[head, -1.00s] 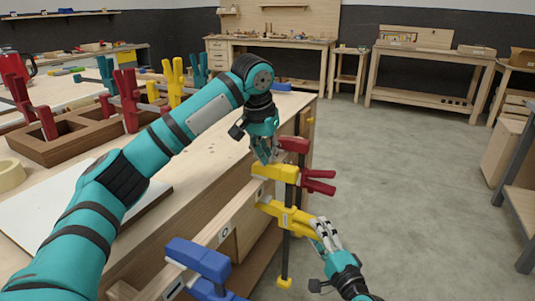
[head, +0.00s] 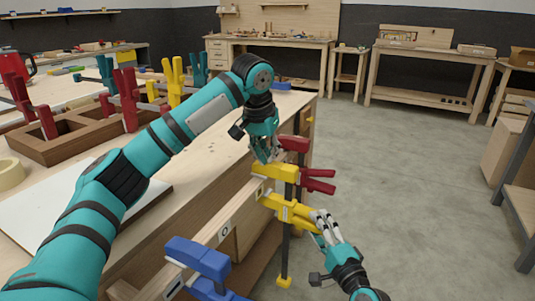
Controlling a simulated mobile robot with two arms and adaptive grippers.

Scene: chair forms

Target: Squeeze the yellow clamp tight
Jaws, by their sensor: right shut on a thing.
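The yellow clamp (head: 276,172) sits at the edge of the workbench in the head view. Its dark bar hangs upright, with a yellow foot at the bottom end. Its lower yellow part, with the handles, is close beneath the upper jaw, around the wooden strip on the bench's side. My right gripper (head: 323,226) is shut on the handles from the lower right. My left gripper (head: 265,155) points down at the upper jaw and appears to touch it. Its fingers are partly hidden, so I cannot tell whether they are open.
A red clamp (head: 318,180) is just behind the yellow one, and a blue clamp (head: 198,258) is nearer along the same edge. A wooden rack (head: 75,140) with several clamps stands on the workbench (head: 215,148). The floor (head: 425,190) to the right is clear.

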